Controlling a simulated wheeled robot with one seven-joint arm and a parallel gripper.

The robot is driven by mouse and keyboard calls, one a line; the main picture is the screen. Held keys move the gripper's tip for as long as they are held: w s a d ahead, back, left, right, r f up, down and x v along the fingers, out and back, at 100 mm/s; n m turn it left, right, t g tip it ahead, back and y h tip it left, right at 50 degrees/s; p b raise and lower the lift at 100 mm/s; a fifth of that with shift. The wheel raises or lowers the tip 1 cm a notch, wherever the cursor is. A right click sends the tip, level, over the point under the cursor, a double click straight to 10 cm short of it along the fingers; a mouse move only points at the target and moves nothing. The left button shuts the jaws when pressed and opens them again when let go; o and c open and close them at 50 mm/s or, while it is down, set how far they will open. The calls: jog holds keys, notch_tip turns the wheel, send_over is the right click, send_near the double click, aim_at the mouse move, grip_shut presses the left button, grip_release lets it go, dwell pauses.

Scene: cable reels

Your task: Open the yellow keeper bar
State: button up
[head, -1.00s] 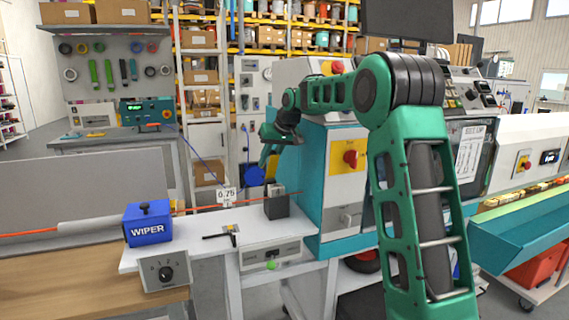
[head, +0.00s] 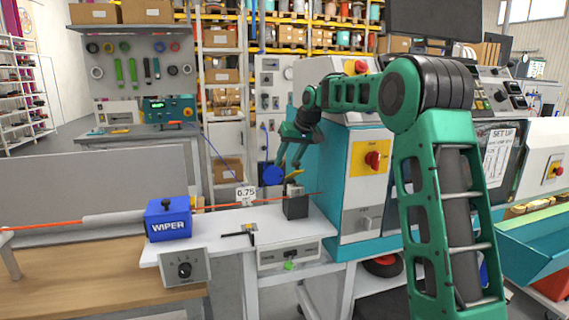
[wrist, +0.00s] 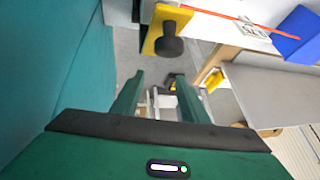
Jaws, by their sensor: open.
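In the wrist view the yellow keeper bar (wrist: 166,28) is a yellow plate with a dark round knob (wrist: 169,43) standing out from it. It sits at the top of the picture, beyond my fingertips and apart from them. In the head view a dark block (head: 296,208) with a grey top stands at the right end of the white bench, on the orange cable's line; I cannot clearly make out the bar there.
The blue wiper box (head: 168,219) stands on the white bench (head: 215,239), with the orange cable (head: 68,224) running through. A 0.75 sign (head: 245,193) and a black caliper-like tool (head: 240,233) are nearby. A teal machine (head: 335,185) stands close right of my gripper.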

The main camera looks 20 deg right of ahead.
jog(key=shift+r, duration=0.55)
jog(key=s+a+r, duration=0.4)
jog(key=a+r, duration=0.5)
jog(key=a, duration=0.1)
jog(key=shift+s+a+r, duration=0.35)
jog(key=shift+r, duration=0.05)
